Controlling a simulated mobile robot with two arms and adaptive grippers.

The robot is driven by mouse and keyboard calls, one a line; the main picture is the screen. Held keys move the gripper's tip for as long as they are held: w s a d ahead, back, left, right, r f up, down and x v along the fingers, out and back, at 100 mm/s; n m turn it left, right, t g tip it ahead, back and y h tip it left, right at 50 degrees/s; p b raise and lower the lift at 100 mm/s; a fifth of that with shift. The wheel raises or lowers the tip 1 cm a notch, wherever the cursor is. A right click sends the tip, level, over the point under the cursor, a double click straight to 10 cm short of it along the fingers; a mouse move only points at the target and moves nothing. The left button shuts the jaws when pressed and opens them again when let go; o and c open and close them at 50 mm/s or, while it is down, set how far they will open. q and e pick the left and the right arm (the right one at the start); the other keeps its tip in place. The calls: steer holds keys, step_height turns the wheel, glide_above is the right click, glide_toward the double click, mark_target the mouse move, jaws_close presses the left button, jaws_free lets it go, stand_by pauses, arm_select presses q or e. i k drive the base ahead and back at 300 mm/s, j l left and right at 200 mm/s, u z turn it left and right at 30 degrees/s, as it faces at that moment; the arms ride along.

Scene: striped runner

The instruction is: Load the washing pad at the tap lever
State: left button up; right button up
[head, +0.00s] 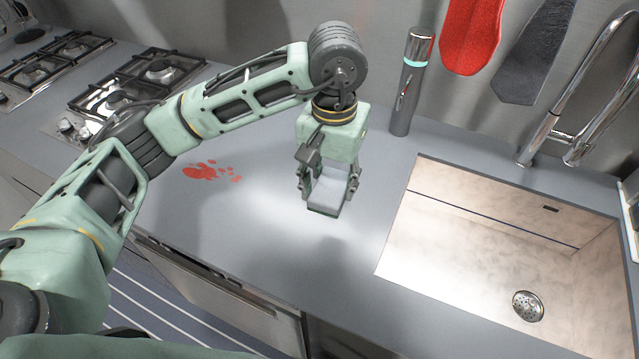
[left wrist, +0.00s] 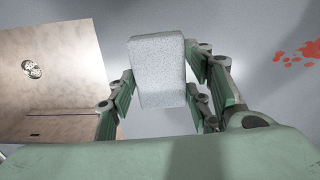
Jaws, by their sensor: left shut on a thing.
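My left gripper (head: 327,196) is shut on the washing pad (head: 326,188), a pale grey block, and holds it over the counter to the left of the sink. In the left wrist view the pad (left wrist: 158,72) shows between the two fingers of the gripper (left wrist: 160,85). A chrome tap (head: 548,130) stands behind the sink at the right, apart from the gripper. I cannot clearly make out a lever on it. A dark upright cylinder (head: 411,82) with a teal ring and a small silver part on its front stands behind and right of the gripper. My right gripper is not in view.
The sink (head: 480,215) with its drain (head: 527,306) is empty, right of the gripper. Red splashes (head: 205,171) mark the counter (head: 260,225) at left. A gas hob (head: 150,75) is farther left. Red (head: 470,35) and grey (head: 535,55) mitt-like cloths hang on the back wall.

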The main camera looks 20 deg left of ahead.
mark_target(580, 132)
steer(key=k+l, duration=0.1)
steer(key=l, duration=0.4)
steer(key=k+l+z, duration=0.1)
steer(key=l, duration=0.4)
steer(key=k+l, duration=0.15)
steer(key=l, duration=0.35)
steer(key=k+l+z, duration=0.1)
steer(key=l, duration=0.45)
